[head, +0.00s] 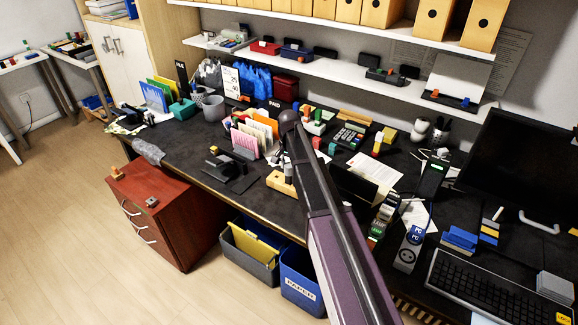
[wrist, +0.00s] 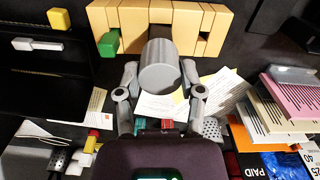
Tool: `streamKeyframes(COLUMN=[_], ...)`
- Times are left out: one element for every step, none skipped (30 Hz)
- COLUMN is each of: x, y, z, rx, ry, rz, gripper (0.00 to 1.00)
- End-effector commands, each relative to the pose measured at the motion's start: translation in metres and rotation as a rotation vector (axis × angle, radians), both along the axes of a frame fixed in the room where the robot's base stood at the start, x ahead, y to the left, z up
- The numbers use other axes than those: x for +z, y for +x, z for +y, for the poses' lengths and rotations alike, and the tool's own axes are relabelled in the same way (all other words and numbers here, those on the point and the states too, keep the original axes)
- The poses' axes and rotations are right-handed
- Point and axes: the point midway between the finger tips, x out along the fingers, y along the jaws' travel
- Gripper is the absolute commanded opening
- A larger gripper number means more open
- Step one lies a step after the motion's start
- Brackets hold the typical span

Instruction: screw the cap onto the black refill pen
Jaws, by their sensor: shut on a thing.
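In the wrist view my gripper (wrist: 160,88) has its two grey fingers shut on a smooth grey cylinder (wrist: 160,65), which looks like the cap. Its blunt end stands out past the fingertips, towards a light wooden block with slots (wrist: 213,22). A green piece (wrist: 108,44) sits in a slot at the block's left. The cylinder covers the middle of the block's near edge. I cannot make out the black refill pen; it may be hidden behind the cylinder. In the head view a wooden block (head: 281,184) stands near the desk's front edge, and my arm hides my gripper.
A black stand (head: 231,174) lies further left. A calculator (head: 349,137) and papers (head: 375,172) lie behind and right. Bins (head: 300,283) stand below the desk.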

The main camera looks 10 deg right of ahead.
Motion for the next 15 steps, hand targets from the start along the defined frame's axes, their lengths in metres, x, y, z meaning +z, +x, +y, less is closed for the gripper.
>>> streamKeyframes(x=[0.0001,0.0001,0.0001,0.0001,0.0001,0.0001,0.0001,0.0001,0.0001,0.0000,0.0000,0.0000,0.0000,0.0000,0.0000], y=[0.0000,0.0000,0.0000,0.0000,0.0000,0.0000,0.0000,0.0000,0.0000,0.0000,0.0000,0.0000,0.0000,0.0000,0.0000], z=[0.0001,0.0001,0.0001,0.0002,0.0001,0.0002,0.0001,0.0002,0.0001,0.0002,0.0001,0.0002,0.0002,0.0003,0.0002], rx=[0.001,0.001,0.000,-0.002,-0.006,-0.015,-0.024,-0.036,-0.057,-0.074,-0.095,-0.124,-0.147,-0.171,-0.203], ry=[0.000,0.000,0.000,0.000,0.000,0.000,0.000,0.000,0.000,0.000,0.000,0.000,0.000,0.000,0.000], rz=[0.000,0.000,0.000,0.000,0.000,0.000,0.000,0.000,0.000,0.000,0.000,0.000,0.000,0.000,0.000], gripper=[0.00,0.00,0.00,0.00,0.00,0.00,0.00,0.00,0.00,0.00,0.00,0.00,0.00,0.00,0.00])
